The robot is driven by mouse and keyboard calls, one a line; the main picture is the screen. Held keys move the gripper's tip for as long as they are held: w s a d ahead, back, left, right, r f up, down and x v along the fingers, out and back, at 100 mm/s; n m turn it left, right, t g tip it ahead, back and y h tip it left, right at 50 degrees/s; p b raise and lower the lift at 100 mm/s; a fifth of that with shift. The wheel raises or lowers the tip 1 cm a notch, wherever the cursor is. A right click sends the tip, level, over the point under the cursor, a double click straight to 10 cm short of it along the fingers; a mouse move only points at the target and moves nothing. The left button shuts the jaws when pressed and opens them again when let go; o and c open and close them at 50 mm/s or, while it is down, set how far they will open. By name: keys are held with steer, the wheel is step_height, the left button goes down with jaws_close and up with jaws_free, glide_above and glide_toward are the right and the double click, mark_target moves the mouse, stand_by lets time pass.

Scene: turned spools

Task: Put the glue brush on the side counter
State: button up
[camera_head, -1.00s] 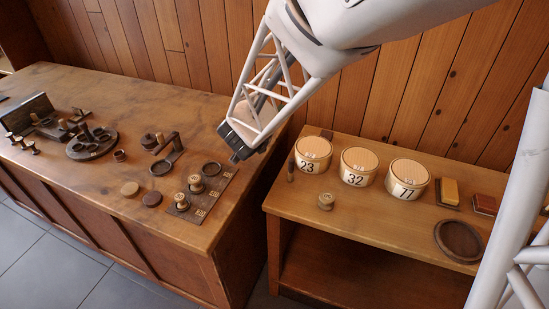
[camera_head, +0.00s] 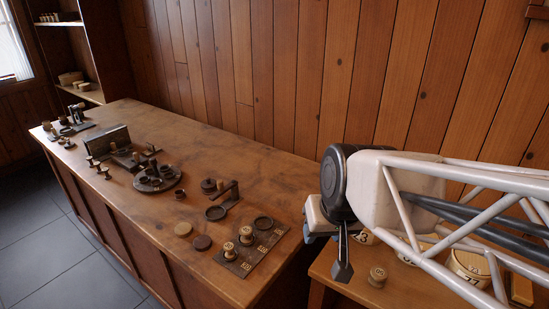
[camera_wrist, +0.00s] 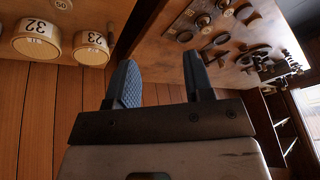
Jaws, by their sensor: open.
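I cannot make out the glue brush for certain. A dark pot (camera_head: 208,186) and a dark piece with a raised arm (camera_head: 228,195) stand on the long workbench (camera_head: 215,135). The side counter (camera_head: 318,270) is the lower wooden surface at the right, partly hidden behind my arm.
Numbered tubs (camera_wrist: 36,38) and a small spool (camera_head: 377,277) stand on the side counter. The back of the workbench is clear.

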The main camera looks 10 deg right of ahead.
steer(key=shift+g+h, duration=0.6)
steer(key=shift+g, duration=0.1)
steer(key=s, duration=0.1)
steer(key=s+d, duration=0.1)
steer(key=s, duration=0.2)
steer(key=shift+s+d+r, duration=0.3)
steer(key=shift+s+d, duration=0.1)
